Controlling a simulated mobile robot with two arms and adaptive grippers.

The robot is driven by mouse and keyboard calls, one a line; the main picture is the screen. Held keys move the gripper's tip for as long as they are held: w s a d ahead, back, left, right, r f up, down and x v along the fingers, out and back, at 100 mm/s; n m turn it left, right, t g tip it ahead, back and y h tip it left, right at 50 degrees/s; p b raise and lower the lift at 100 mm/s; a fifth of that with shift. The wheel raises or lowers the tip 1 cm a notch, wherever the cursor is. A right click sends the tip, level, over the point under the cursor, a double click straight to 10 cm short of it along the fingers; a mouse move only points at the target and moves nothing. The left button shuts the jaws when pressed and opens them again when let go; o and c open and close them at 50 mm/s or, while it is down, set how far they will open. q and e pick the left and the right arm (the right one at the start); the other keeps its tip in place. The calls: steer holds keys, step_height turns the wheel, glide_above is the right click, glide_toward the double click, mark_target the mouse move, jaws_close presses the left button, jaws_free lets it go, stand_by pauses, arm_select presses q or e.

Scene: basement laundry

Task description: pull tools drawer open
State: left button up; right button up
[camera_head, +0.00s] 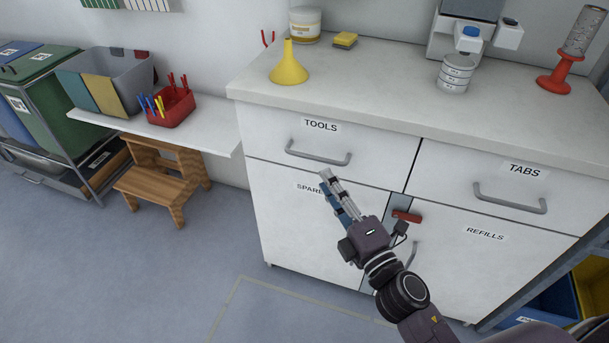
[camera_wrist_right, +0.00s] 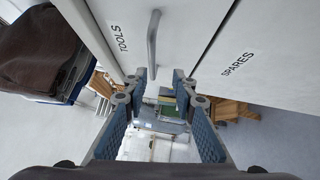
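The tools drawer (camera_head: 268,127) is the upper left drawer of a white cabinet, with a TOOLS label, and its front sits flush and closed. Its grey bar handle (camera_head: 318,157) also shows in the right wrist view (camera_wrist_right: 152,40). My right gripper (camera_head: 328,177) appears just below the handle in the head view, in front of the SPARES door. In the right wrist view its two blue-padded fingers (camera_wrist_right: 158,84) are apart with nothing held. The handle's near end appears between the fingertips there, but I cannot tell whether they touch. My left gripper is not in view.
The TABS drawer (camera_head: 497,185) and REFILLS door (camera_head: 470,265) are to the right. A yellow funnel (camera_head: 289,65) stands on the countertop (camera_head: 390,80). Floor before the cabinet is clear.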

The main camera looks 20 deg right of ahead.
mark_target(313, 156)
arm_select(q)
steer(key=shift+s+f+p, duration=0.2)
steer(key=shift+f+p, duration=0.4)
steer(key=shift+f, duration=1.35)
arm_select(e)
steer(key=shift+r+x, duration=0.2)
steer(key=shift+x, duration=1.1)
steer(key=shift+r+x, duration=0.2)
steer(key=shift+x, duration=1.1)
steer(key=shift+r+x, duration=0.2)
steer(key=shift+x, duration=1.05)
steer(key=shift+a, duration=0.1)
jaws_close()
